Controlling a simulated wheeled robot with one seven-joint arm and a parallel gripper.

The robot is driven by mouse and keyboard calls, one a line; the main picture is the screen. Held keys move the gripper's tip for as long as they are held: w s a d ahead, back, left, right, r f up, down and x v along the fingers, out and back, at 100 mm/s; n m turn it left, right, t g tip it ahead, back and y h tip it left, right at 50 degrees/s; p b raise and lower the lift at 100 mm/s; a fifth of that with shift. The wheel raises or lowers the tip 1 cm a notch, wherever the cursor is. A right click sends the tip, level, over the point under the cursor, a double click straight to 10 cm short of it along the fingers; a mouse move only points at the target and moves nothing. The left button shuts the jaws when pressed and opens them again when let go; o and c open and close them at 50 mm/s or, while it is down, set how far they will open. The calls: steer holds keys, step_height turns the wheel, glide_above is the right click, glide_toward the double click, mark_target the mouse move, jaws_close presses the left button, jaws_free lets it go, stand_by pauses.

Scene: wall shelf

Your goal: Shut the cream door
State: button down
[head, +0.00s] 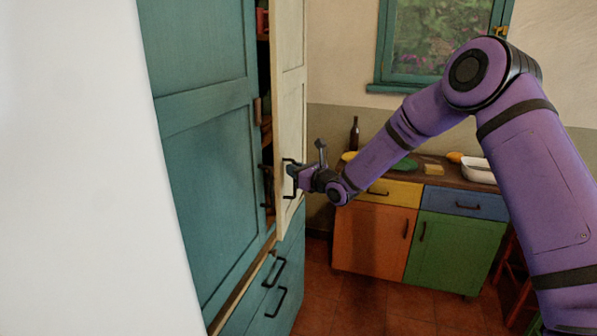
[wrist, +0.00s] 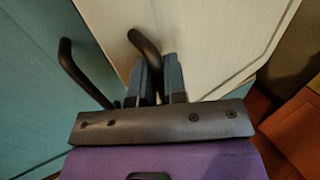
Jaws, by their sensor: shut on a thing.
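The cream door (head: 291,95) stands ajar on the teal cupboard, with a dark gap showing along its left side in the head view. It also fills much of the wrist view (wrist: 215,40). A black bar handle (wrist: 143,45) is fixed to the cream door. My gripper (head: 294,172) is at this handle, in front of the door's face. In the wrist view its two blue-grey fingers (wrist: 162,75) are close together on the handle, which runs down between them. The handle's lower part is hidden by the fingers.
The teal cupboard door (head: 208,165) is left of the cream door, and its black handle (wrist: 76,75) is close to my gripper. Teal drawers (head: 268,295) are below. A counter with a bottle (head: 354,134) and a white dish (head: 478,170) stands right. Red floor (head: 345,300) is open between.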

steer(key=c, duration=1.2)
jaws_free()
steer(key=v, duration=1)
steer(key=shift+s+d, duration=0.2)
steer(key=shift+d, duration=0.1)
